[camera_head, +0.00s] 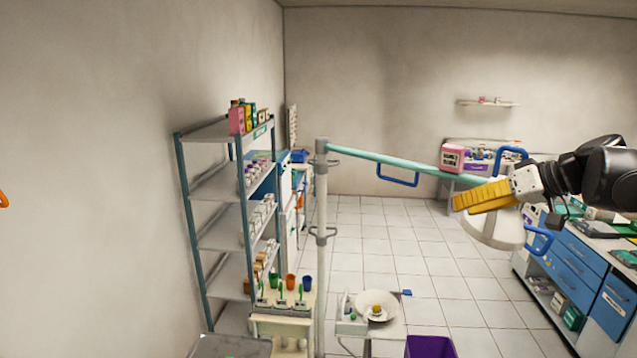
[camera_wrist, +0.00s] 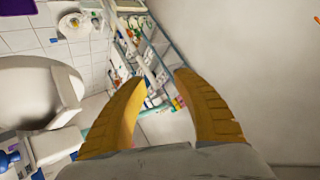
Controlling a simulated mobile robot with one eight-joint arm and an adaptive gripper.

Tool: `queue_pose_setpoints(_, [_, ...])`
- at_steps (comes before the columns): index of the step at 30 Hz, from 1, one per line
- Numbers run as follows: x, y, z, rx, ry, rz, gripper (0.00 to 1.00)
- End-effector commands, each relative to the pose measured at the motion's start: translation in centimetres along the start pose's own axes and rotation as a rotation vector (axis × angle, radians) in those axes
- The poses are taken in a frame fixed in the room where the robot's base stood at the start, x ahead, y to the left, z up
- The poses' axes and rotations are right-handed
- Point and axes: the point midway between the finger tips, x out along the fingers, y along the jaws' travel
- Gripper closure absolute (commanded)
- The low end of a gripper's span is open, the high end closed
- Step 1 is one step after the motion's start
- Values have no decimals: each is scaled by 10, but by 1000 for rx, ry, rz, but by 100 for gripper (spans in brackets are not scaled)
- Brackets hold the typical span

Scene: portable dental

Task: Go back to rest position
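My gripper (camera_head: 457,201) is raised at the right of the head view, with its yellow fingers pointing left. In the wrist view the two fingers of my gripper (camera_wrist: 162,77) stand apart with nothing between them, so it is open and empty. A white rounded dental lamp head (camera_head: 495,232) with blue handles is just behind and below the fingers in the head view. A large white rounded body, apparently the same lamp (camera_wrist: 30,98), fills the left of the wrist view. I cannot tell the exact gap between it and my gripper.
A teal arm (camera_head: 390,160) runs from a white pole (camera_head: 321,240) to the lamp. A shelf rack (camera_head: 222,190) stands at the left. A small tray stand (camera_head: 352,326) holds a white bowl (camera_head: 378,303). Blue cabinets (camera_head: 575,265) line the right. The tiled floor between is largely clear.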

Motion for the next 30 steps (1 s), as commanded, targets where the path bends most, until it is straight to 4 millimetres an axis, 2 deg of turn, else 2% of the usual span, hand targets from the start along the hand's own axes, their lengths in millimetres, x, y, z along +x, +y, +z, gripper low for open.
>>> queue_pose_setpoints(1, [12,-31,22,25,-56,32,65])
queue_pose_setpoints(5, [30,-88,85,89,-174,155,65])
queue_pose_setpoints(6, [33,-103,107,102,-201,197,65])
queue_pose_setpoints(9, [36,-132,161,120,-246,304,65])
queue_pose_setpoints(12, [36,-149,209,123,-260,397,65])
queue_pose_setpoints(18, [32,-162,280,105,-238,532,65])
queue_pose_setpoints(23, [31,-163,325,79,-195,606,65])
queue_pose_setpoints(30, [68,-136,373,83,-191,613,65])
